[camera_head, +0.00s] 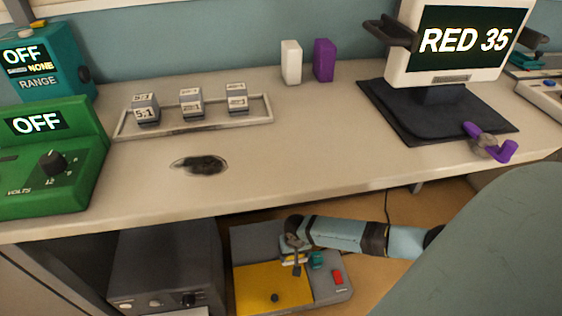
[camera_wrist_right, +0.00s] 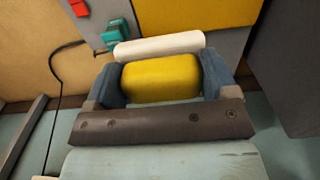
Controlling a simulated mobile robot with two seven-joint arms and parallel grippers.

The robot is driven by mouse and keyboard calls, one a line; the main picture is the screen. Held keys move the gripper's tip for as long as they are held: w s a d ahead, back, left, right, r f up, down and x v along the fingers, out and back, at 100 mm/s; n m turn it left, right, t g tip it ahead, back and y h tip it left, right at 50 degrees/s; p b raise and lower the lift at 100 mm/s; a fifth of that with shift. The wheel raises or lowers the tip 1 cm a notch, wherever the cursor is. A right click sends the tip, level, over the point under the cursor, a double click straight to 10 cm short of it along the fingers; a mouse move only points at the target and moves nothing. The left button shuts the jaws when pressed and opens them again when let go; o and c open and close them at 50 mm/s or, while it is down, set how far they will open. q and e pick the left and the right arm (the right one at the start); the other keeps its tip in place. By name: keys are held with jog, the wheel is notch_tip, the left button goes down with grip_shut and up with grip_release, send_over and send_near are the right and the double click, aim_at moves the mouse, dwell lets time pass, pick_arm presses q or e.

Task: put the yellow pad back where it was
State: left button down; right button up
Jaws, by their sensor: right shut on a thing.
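The yellow pad (camera_wrist_right: 160,78) is a rounded block between the two blue-grey fingers of my right gripper (camera_wrist_right: 163,82) in the right wrist view. The gripper is shut on it. A white rounded bar lies along the pad's far side; I cannot tell whether they are joined. In the head view my right gripper (camera_head: 295,246) is low, below the worktop, over the device with a yellow panel (camera_head: 262,286). The pad is mostly hidden there by the gripper. I cannot tell whether it touches the device. My left gripper is not in view.
The device carries a teal block (camera_head: 317,260) and a red block (camera_head: 337,277) beside the gripper. A dark grey box (camera_head: 165,265) stands to its left. The worktop (camera_head: 330,150) edge is above my right arm. A black cable runs nearby.

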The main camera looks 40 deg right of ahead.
notch_tip(320, 180, down, 15)
jog(key=b, duration=0.8)
jog(key=shift+w+r, duration=0.1)
jog(key=shift+f+b, duration=0.4)
jog(key=shift+f, duration=0.1)
notch_tip(320, 180, down, 4)
jog(key=b, duration=0.2)
jog(key=shift+f+b, duration=0.1)
jog(key=shift+b, duration=0.3)
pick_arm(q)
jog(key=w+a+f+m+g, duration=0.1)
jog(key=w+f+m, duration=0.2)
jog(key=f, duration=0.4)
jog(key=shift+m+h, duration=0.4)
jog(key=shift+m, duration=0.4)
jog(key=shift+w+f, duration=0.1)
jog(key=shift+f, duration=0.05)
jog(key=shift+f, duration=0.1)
pick_arm(e)
jog(key=o, duration=1)
jog(key=shift+c, duration=0.2)
